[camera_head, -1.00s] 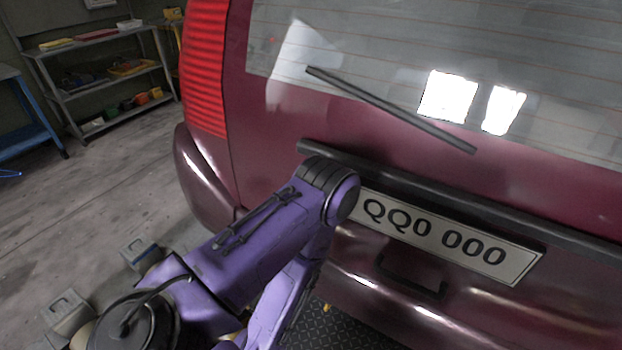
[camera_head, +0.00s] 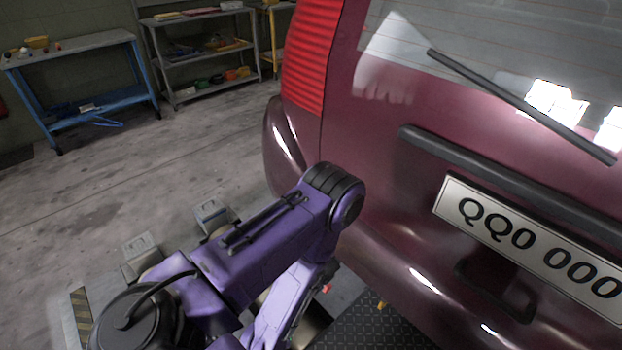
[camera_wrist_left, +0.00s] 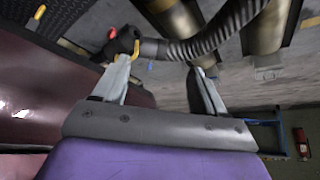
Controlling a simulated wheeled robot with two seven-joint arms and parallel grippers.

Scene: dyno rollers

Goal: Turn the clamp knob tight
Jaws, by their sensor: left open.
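In the left wrist view my left gripper (camera_wrist_left: 158,64) is open, with its two pale fingers spread apart and nothing between them. A black knob-like part with a yellow piece (camera_wrist_left: 124,42) is just beyond the left fingertip, at the end of a grey ribbed hose (camera_wrist_left: 215,40). I cannot tell whether this part is the clamp knob or whether the finger touches it. In the head view my purple left arm reaches down beside the maroon car (camera_head: 375,165); its gripper is hidden behind the arm. My right gripper is in neither view.
Rollers and grey blocks (camera_head: 212,214) lie on the floor by my arm. A dark tread plate (camera_head: 375,325) is under the car's rear. A blue workbench (camera_head: 85,110) and grey shelves (camera_head: 205,55) stand behind. The floor at left is open.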

